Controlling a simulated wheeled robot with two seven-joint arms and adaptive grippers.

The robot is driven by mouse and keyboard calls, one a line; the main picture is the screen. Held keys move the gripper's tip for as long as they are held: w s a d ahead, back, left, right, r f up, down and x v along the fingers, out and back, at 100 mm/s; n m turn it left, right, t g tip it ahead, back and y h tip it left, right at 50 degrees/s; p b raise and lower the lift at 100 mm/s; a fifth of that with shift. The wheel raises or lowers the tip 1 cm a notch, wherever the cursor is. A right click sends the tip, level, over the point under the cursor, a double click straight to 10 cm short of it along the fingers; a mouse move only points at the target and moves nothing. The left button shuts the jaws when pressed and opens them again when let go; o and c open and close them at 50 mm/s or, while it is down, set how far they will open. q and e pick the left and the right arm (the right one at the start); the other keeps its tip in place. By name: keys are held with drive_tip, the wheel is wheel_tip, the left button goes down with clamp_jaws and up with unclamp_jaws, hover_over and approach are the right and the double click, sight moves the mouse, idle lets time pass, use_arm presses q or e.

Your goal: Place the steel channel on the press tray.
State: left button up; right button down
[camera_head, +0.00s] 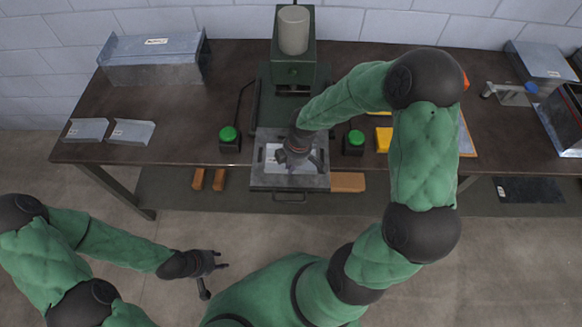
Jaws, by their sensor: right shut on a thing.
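The press tray (290,183) is pulled out at the front of the green press, with a handle on its front edge. My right gripper (301,163) is low over the tray and shut on a pale steel channel (275,158). The gripper hides much of this channel, and I cannot tell whether it touches the tray floor. Two similar steel channels (87,129) (132,132) lie on the table at the left. My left gripper (217,268) is open and empty, in front of the table and away from the tray.
The green press (293,68) stands behind the tray. Green buttons flank the tray at left (228,134) and right (355,138). A large metal duct piece (155,65) is at the back left of the dark table (200,125). Yellow items (383,138) lie right of the tray, partly behind my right arm.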

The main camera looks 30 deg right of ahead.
drive_tip(key=shift+f, duration=0.15)
drive_tip(key=c, duration=1.4)
unclamp_jaws()
drive_tip(key=shift+r, duration=0.3)
wheel_tip(320, 180, up, 12)
drive_tip(key=d+p, duration=0.1)
drive_tip(key=p, duration=0.2)
drive_tip(key=shift+s+d+f, duration=0.2)
drive_tip(key=shift+s+d, duration=0.1)
drive_tip(key=shift+s, duration=0.15)
